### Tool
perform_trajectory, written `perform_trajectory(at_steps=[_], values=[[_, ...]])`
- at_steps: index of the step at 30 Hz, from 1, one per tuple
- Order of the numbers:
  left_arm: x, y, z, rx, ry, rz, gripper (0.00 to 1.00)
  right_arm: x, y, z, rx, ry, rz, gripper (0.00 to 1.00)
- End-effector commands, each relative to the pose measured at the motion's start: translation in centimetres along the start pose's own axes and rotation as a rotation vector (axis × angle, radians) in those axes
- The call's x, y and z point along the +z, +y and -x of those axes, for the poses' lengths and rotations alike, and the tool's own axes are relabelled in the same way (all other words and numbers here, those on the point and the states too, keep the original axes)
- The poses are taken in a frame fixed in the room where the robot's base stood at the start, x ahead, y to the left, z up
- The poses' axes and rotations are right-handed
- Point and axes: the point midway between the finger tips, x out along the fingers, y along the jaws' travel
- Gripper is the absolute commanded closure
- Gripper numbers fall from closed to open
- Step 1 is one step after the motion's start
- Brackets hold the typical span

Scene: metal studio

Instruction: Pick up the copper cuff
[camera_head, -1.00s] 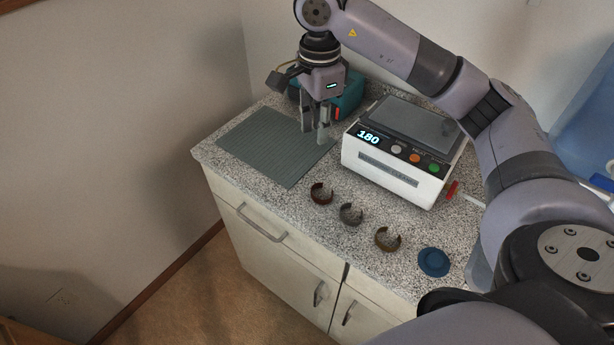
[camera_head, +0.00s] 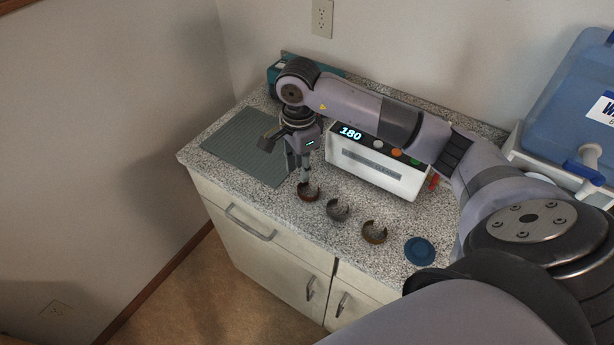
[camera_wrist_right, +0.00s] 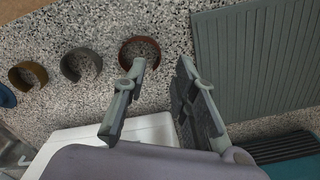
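The copper cuff (camera_head: 309,198), a reddish-brown open ring, stands on the speckled counter, leftmost of a row of three cuffs. It also shows in the right wrist view (camera_wrist_right: 125,53), just beyond the left-hand fingertip, which hides a little of its edge. My right gripper (camera_head: 298,178) points down next to the cuff, on its back-left side. In the wrist view its two fingers (camera_wrist_right: 162,66) are apart with nothing between them. The cuff appears to be outside the fingers; whether a finger touches it I cannot tell. My left gripper is not in view.
A grey cuff (camera_head: 338,215) and a brass-coloured cuff (camera_head: 374,238) stand to the right, then a blue disc (camera_head: 419,251). A ribbed grey-green mat (camera_head: 240,150) lies at left. A white device (camera_head: 375,172) showing 180 stands behind the cuffs. The counter's front edge is near.

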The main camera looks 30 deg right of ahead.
Motion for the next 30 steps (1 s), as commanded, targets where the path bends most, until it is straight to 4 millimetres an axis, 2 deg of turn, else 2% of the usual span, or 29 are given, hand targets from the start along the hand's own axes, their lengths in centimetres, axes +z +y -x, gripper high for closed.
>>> perform_trajectory(at_steps=[4,9,17,28,30], values=[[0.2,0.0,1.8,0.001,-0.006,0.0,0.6,-0.2,0.2,-2.0,0.009,0.0,-0.002,0.74],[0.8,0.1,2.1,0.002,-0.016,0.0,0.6,-0.2,0.1,-4.1,0.004,0.0,-0.001,0.74],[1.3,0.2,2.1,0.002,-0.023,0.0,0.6,-0.2,0.0,-4.5,0.001,0.0,0.0,0.74],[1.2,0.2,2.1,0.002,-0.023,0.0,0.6,-0.2,0.0,-4.5,0.001,0.001,0.0,0.98],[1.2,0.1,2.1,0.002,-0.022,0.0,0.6,-0.2,0.0,-4.5,0.001,0.001,0.0,1.0]])
